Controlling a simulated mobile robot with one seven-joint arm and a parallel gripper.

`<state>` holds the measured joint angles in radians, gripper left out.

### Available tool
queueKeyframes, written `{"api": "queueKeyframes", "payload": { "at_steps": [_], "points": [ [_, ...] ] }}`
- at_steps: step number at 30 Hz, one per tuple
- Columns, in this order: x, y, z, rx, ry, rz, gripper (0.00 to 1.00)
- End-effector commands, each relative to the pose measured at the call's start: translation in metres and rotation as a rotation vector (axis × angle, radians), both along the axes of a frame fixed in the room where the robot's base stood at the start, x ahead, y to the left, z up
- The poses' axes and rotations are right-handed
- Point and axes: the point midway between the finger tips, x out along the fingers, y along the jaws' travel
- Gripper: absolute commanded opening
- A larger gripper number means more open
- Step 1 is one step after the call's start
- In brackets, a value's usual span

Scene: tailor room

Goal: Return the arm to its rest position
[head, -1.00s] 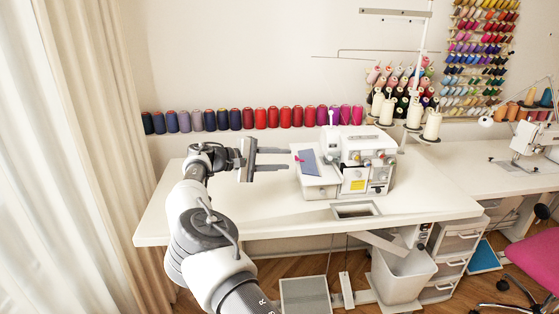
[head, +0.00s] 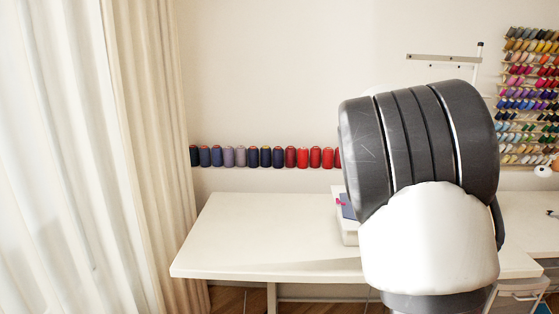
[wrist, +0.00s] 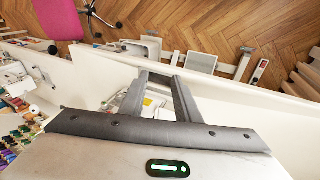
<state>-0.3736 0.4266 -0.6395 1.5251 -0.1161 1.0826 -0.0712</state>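My arm (head: 418,150) is folded up close to the head camera and covers the right-centre of that view. My gripper (wrist: 160,79) does not show in the head view. In the wrist view its two fingers stand apart with nothing held between them, above the table's edge. The white table (head: 270,235) is partly hidden behind my arm. Only the left end of the white sewing machine (head: 349,229) shows beside my arm.
Thread cones (head: 265,157) line the wall behind the table. A curtain (head: 140,150) hangs at the left, and a thread rack (head: 525,100) is at the right. A pink seat (wrist: 58,18) shows in the wrist view. The table's left part is bare.

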Motion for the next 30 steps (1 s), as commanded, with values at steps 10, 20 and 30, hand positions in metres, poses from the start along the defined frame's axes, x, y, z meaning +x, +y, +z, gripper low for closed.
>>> {"api": "queueKeyframes", "payload": {
  "at_steps": [10,20,30],
  "points": [
    [-0.141,0.076,0.042,0.344,-0.185,0.059,0.3],
    [-0.238,0.127,0.041,0.383,-0.308,0.142,0.3],
    [-0.28,0.142,0.055,0.347,-0.363,0.171,0.3]
  ]
}}
